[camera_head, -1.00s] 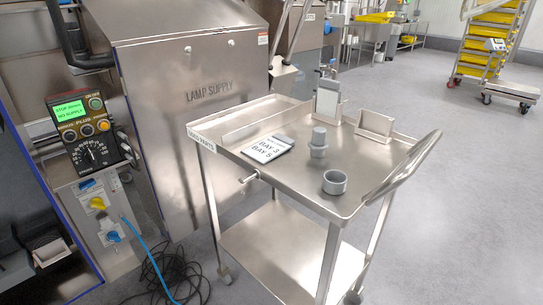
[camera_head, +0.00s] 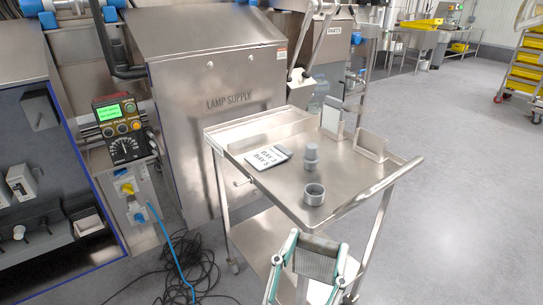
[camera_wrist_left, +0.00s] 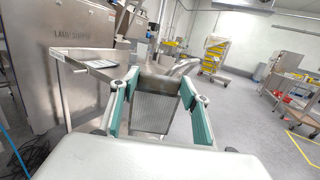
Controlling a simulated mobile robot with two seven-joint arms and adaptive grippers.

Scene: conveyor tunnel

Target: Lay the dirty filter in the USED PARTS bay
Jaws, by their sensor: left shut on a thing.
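My left gripper (camera_head: 314,250) is at the bottom of the head view, in front of the cart's near edge. It is shut on the dirty filter (camera_head: 315,264), a greyish mesh panel with a plain metal top edge. In the left wrist view the filter (camera_wrist_left: 157,112) hangs between the two green-lined fingers (camera_wrist_left: 155,100). The USED PARTS bay (camera_head: 262,129) is the long strip behind a low divider on the cart's far left side. It looks empty. My right gripper is not in view.
The steel cart top (camera_head: 279,181) carries a card with bay names (camera_head: 267,158), a grey capped cylinder (camera_head: 311,157), a grey ring cup (camera_head: 314,194), a pale panel (camera_head: 333,118) in a holder and an empty holder (camera_head: 371,144). The handle (camera_head: 374,190) rises at right.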

